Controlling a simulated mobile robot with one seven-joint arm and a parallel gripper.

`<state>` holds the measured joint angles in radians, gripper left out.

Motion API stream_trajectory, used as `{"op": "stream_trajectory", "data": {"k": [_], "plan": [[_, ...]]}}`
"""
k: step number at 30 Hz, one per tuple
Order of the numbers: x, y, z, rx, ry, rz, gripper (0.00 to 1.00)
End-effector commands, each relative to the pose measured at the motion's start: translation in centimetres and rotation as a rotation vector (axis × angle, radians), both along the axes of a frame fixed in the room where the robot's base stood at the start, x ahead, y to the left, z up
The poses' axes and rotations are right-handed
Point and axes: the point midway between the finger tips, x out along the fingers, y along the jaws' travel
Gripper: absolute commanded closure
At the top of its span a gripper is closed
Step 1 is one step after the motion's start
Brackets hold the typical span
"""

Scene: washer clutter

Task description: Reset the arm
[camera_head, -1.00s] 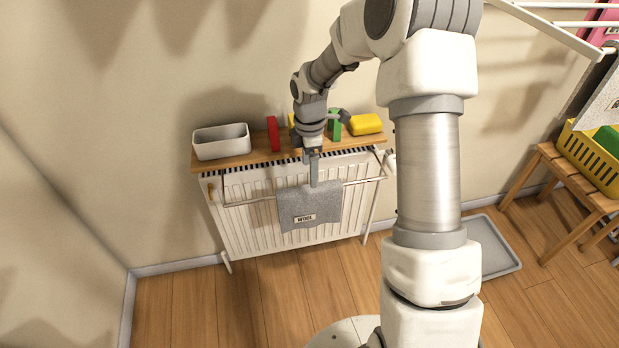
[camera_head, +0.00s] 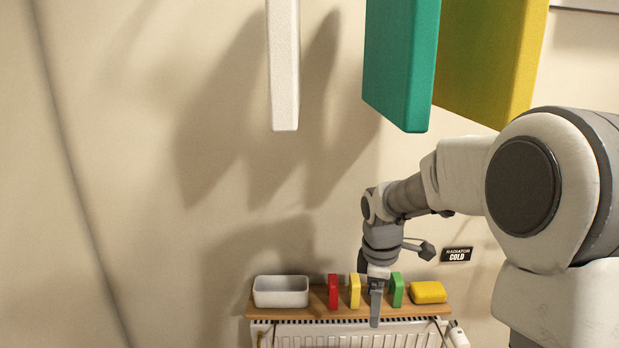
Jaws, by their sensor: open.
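My gripper (camera_head: 375,310) hangs fingers down in front of the wooden shelf above the radiator. It overlaps the space between a yellow block (camera_head: 354,291) and a green block (camera_head: 397,290) in the picture. Only one finger shape shows clearly, and I see nothing held in it. My arm is bent, with its elbow large at the right and the forearm reaching left and down to the wrist. The lower part of the arm is outside the picture.
The shelf (camera_head: 318,313) also holds a white bin (camera_head: 281,291), a red block (camera_head: 333,291) and a yellow sponge-like block (camera_head: 428,292). The radiator (camera_head: 345,334) is below. White (camera_head: 283,65), green (camera_head: 400,65) and yellow (camera_head: 490,60) panels hang overhead.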

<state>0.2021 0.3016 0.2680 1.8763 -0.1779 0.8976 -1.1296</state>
Motion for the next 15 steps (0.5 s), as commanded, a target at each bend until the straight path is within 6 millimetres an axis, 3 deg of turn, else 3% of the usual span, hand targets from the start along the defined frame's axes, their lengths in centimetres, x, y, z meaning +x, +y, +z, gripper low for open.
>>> {"op": "stream_trajectory", "data": {"k": [1, 6, 15], "plan": [[-1.1, 0.0, 1.6, -0.005, -0.028, -0.059, 0.13], [-4.8, -0.1, 5.4, 0.005, -0.109, -0.273, 0.13], [-12.1, -0.2, 10.0, 0.094, -0.251, -0.651, 0.13]]}}
